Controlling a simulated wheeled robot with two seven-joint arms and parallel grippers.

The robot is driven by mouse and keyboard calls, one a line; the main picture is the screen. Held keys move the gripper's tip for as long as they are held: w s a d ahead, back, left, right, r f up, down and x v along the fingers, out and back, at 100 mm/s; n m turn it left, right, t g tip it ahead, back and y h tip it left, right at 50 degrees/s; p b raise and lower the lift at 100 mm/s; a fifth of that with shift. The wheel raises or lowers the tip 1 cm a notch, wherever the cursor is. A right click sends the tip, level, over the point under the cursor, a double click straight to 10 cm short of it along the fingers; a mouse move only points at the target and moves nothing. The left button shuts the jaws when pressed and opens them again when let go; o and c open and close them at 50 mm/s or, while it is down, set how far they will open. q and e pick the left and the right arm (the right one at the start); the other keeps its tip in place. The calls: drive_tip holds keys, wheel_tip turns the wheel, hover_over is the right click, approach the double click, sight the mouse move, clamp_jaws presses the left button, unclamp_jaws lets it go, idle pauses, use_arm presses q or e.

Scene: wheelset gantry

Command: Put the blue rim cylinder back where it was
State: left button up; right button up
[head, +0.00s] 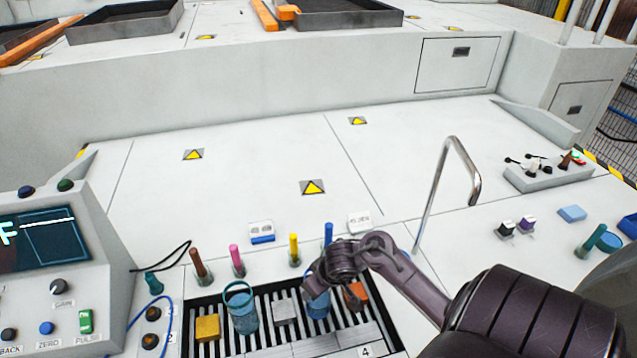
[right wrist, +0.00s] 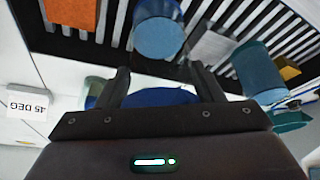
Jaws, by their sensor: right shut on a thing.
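The blue cylinder (head: 328,234) stands upright at the right end of a row of coloured pegs. Its lower part is hidden behind my right gripper (head: 325,280). In the right wrist view a dark blue rounded piece (right wrist: 160,97) lies between the two fingers of my right gripper (right wrist: 165,82), which is shut on it. I cannot see whether its base touches the panel. My left gripper is not in view.
Below the gripper a slatted tray (head: 270,345) holds a teal cup (head: 241,310), a blue cup (head: 317,306), a yellow block (head: 207,327), a grey block (head: 286,312) and an orange block (head: 355,296). Yellow (head: 294,249), pink (head: 237,260) and brown (head: 199,264) pegs stand left. A bent metal handle (head: 446,180) rises right.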

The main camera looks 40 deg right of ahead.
drive_tip(key=shift+f, duration=0.25)
drive_tip(key=shift+f, duration=0.15)
drive_tip(key=o, duration=1.2)
drive_tip(key=p+v, duration=0.5)
drive_tip(key=v, duration=0.7)
